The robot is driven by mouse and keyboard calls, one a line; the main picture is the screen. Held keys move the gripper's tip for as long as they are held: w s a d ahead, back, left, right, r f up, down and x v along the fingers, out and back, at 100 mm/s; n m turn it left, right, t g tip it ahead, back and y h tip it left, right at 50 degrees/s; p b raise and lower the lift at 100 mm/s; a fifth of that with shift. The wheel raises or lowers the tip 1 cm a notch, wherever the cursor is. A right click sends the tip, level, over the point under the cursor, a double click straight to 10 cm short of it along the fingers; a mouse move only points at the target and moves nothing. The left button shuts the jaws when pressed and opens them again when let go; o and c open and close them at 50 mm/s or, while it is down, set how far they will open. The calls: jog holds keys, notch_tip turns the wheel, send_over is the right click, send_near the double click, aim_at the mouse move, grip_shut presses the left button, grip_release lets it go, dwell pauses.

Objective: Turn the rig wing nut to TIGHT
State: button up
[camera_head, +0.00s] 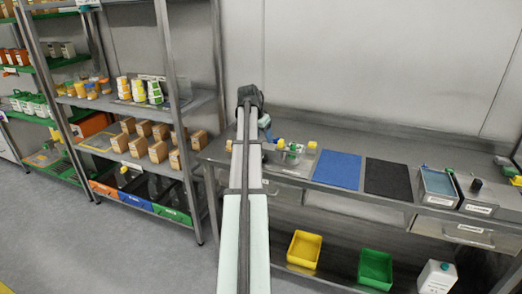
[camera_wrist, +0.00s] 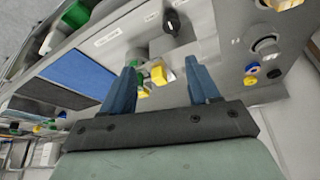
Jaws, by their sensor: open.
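In the wrist view my gripper (camera_wrist: 162,66) is open, with its two blue fingers well apart. A yellow piece (camera_wrist: 159,73) shows between the fingers, with a gap on both sides. It may be the wing nut, but I cannot tell its shape or setting. A green piece (camera_wrist: 139,76) sits just left of it, partly behind the left finger. A black knob (camera_wrist: 172,22) with a pale mark stands on the grey panel beyond the fingertips. In the head view the rig (camera_head: 290,158), with yellow and green parts, stands on the bench right of my arm, which partly hides it.
A blue mat (camera_head: 338,169) and a black mat (camera_head: 388,179) lie on the bench (camera_head: 400,148) right of the rig. Yellow (camera_head: 304,249) and green bins (camera_head: 375,269) are below. A stocked shelf rack (camera_head: 165,60) stands left.

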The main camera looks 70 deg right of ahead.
aim_at(264, 157)
jog(key=d+f+n+t, duration=0.1)
jog(key=f+n, duration=0.1)
jog(key=f, duration=0.2)
jog(key=d+f+n, duration=0.1)
jog(key=f+n, duration=0.1)
jog(key=f, duration=0.2)
jog(key=d+f+n+t, duration=0.1)
jog(key=d+f+n, duration=0.1)
jog(key=f, duration=0.2)
jog(key=shift+w+d+f+t, duration=0.1)
jog(key=shift+w+f+t, duration=0.2)
jog(key=shift+w+f, duration=0.1)
dwell(0.5)
jog(key=shift+c, duration=0.3)
jog(key=c, duration=1)
